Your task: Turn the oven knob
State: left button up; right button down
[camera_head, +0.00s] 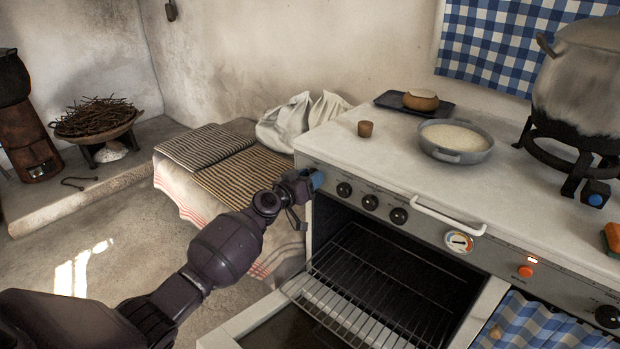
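The white oven (455,205) stands at the right, its front panel carrying a row of black knobs. Three of them show clearly: one at the left (344,190), one in the middle (370,202) and one at the right (398,215). My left gripper (316,181) is at the left end of the panel, left of these knobs, with a blue fingertip at or very near the panel. Whether it touches the panel or covers another knob is hidden, and its opening cannot be made out. My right gripper is not in view.
The oven door (250,322) is down, with a wire rack (365,285) reaching out over it. A white handle rail (447,218) and a gauge (458,242) are right of the knobs. A pan (456,155) and a small cup (365,128) stand on top.

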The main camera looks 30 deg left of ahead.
pick_arm(q)
jog(key=shift+c, duration=1.2)
jog(key=shift+f+n, duration=0.1)
jog(key=shift+n, duration=6.9)
jog(key=o, duration=0.9)
